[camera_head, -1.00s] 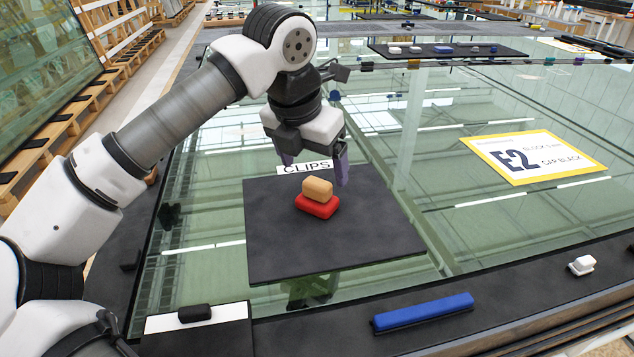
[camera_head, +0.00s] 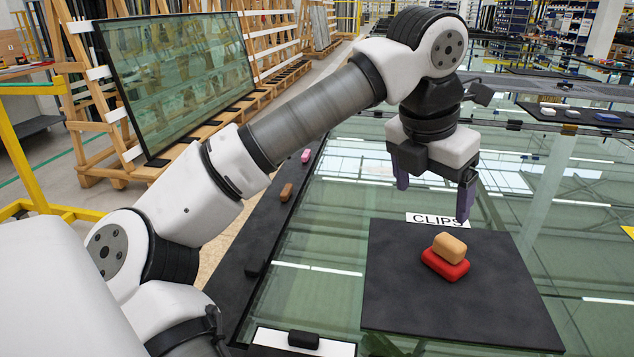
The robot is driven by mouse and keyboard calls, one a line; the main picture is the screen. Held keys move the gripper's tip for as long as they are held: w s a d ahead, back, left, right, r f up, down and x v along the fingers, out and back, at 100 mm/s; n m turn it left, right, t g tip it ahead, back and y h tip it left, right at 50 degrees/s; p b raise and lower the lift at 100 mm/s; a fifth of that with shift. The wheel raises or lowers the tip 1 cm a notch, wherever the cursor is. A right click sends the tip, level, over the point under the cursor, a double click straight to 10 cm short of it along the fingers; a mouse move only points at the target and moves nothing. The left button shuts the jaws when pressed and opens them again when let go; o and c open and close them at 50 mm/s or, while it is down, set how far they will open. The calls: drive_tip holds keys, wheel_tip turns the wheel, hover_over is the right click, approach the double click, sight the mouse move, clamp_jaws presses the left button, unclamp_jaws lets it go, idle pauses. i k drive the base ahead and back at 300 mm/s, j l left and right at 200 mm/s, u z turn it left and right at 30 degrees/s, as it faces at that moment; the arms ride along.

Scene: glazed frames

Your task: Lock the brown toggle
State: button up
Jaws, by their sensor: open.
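The brown toggle (camera_head: 286,192) is a small rounded brown piece on the dark left edge strip of the glazed frame. It lies to the left of my gripper, just past the underside of my forearm. My gripper (camera_head: 434,198) is open and empty, fingers pointing down, above the far edge of the black mat by the CLIPS label (camera_head: 437,219). It is well apart from the brown toggle. I cannot tell the toggle's exact turn at this size.
A tan block (camera_head: 449,247) rests on a red block (camera_head: 444,266) on the black mat (camera_head: 400,310). A pink piece (camera_head: 306,156) sits farther along the left strip. A black piece (camera_head: 303,339) lies on a white plate in front. A glass pane (camera_head: 180,80) leans on wooden racks.

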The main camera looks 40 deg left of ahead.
sight(287, 193)
drive_tip(key=u, duration=1.3)
drive_tip(key=j+u, duration=0.6)
drive_tip(key=u, duration=0.2)
drive_tip(key=i+l, duration=0.05)
